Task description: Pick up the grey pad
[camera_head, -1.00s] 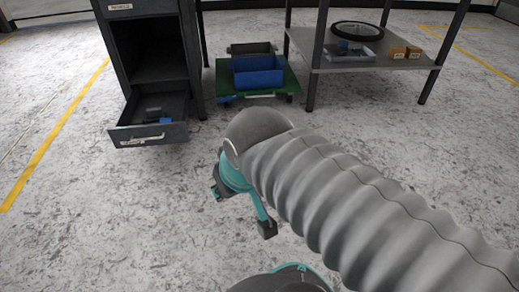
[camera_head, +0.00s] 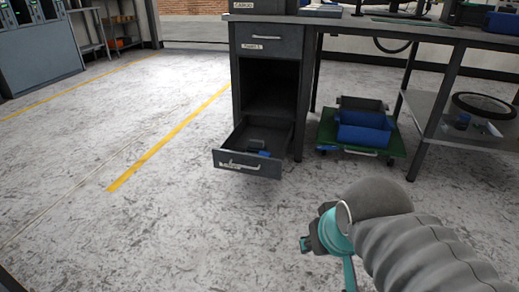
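No grey pad can be made out for certain. The open bottom drawer (camera_head: 249,166) of the dark cabinet holds a small blue item (camera_head: 264,154) and a dark grey item (camera_head: 257,145), too small to identify. My gripper (camera_head: 328,258), teal and dark, is low at the right, in front of the drawer and apart from it. Its lower end is cut off by the frame edge, and I cannot tell whether its fingers are open. I see nothing held in it.
The dark cabinet (camera_head: 271,43) stands under a workbench (camera_head: 433,31). A green trolley (camera_head: 328,131) with a blue bin (camera_head: 363,135) stands right of it. A shelf (camera_head: 431,114) holds a wheel (camera_head: 483,103). The floor (camera_head: 120,225) in front and left is clear.

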